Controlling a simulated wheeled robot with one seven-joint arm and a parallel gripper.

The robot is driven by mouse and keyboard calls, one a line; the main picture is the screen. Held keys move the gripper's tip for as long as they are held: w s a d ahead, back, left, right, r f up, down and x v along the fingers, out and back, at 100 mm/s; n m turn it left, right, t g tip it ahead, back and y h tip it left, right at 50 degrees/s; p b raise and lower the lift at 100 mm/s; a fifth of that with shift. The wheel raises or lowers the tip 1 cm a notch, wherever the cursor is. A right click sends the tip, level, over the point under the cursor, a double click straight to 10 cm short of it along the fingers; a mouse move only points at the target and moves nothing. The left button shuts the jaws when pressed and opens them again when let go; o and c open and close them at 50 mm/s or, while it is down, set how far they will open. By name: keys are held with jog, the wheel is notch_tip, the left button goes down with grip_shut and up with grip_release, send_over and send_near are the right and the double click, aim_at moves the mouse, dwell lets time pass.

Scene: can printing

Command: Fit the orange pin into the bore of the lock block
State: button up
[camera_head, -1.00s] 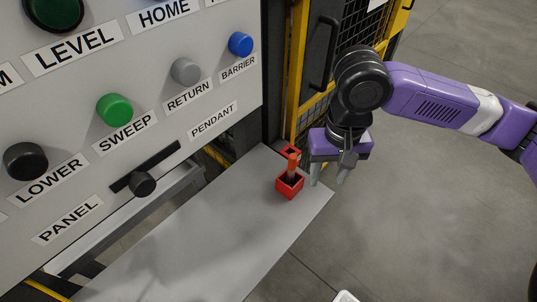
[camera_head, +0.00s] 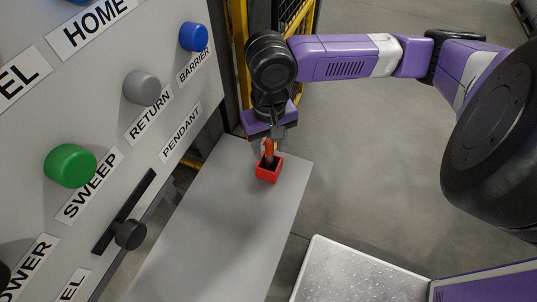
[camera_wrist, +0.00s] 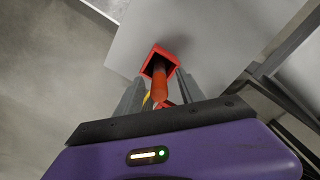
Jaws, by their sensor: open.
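A red open-topped square box (camera_head: 268,175) stands on the grey shelf, and the orange pin (camera_head: 268,147) rises from it. The box also shows in the wrist view (camera_wrist: 147,66), with the pin (camera_wrist: 160,85) pointing out of its dark opening toward the camera. My gripper (camera_head: 271,148) is open just behind and above the box. In the wrist view its two fingers (camera_wrist: 159,94) lie on either side of the pin, apart from each other. Another red part (camera_wrist: 167,105) is mostly hidden behind the pin and gripper body. I cannot tell which red part is the lock block.
The grey shelf (camera_head: 215,225) is otherwise bare toward the front. A control panel with a green button (camera_head: 70,165), grey and blue buttons and a black slider knob (camera_head: 130,235) stands on the left. Yellow-framed fencing (camera_head: 308,20) is behind.

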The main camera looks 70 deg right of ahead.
aim_at(269, 158)
jog(key=shift+f, duration=1.2)
grip_shut()
dwell(0.5)
